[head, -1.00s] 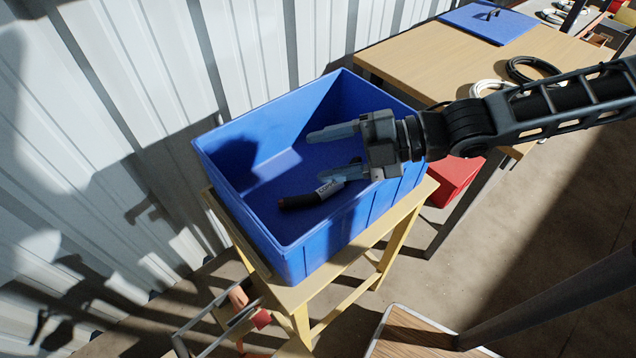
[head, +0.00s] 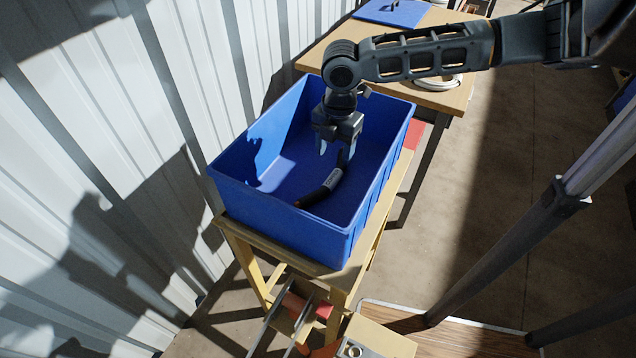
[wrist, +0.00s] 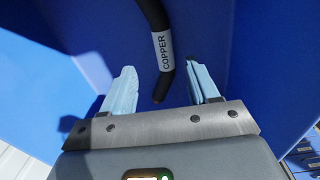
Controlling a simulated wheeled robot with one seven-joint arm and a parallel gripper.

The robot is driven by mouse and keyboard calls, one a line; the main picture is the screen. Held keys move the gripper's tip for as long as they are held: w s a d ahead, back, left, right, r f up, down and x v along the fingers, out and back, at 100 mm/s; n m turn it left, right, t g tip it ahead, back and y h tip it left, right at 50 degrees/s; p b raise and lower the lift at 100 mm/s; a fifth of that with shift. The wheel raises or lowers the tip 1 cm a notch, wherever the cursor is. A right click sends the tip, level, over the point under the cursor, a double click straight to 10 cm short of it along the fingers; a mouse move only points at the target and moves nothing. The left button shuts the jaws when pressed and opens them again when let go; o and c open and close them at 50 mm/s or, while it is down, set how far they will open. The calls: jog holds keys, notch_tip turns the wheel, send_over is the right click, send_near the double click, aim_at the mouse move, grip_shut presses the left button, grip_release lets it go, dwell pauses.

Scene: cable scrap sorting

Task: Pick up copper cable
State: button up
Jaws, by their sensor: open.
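The copper cable (head: 326,184) is a short, thick, bent black piece with a white label, lying in the blue bin (head: 275,208). In the wrist view the label on the cable (wrist: 164,52) reads COPPER, and one cable end lies between my two fingers without visible contact. My gripper (head: 334,148) points down inside the bin, over the cable's far end. It also shows in the wrist view (wrist: 163,84), with its pale blue fingers apart and nothing held. How high the fingers are above the cable is hard to tell.
The bin stands on a wooden stand (head: 296,257) beside a corrugated metal wall (head: 140,130). Behind is a wooden table (head: 330,38) with a white cable coil (head: 438,83) and a blue lid-like panel (head: 392,12).

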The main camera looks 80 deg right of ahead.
aim_at(332, 177)
jog(key=shift+s+f, duration=0.1)
jog(key=shift+f, duration=0.3)
jog(key=shift+a+f+p, duration=0.2)
jog(key=shift+f+p, duration=0.05)
jog(key=shift+f, duration=1.5)
jog(key=shift+a+f+p, duration=0.2)
jog(key=shift+f+p, duration=0.05)
jog(key=shift+f, duration=1.5)
grip_shut()
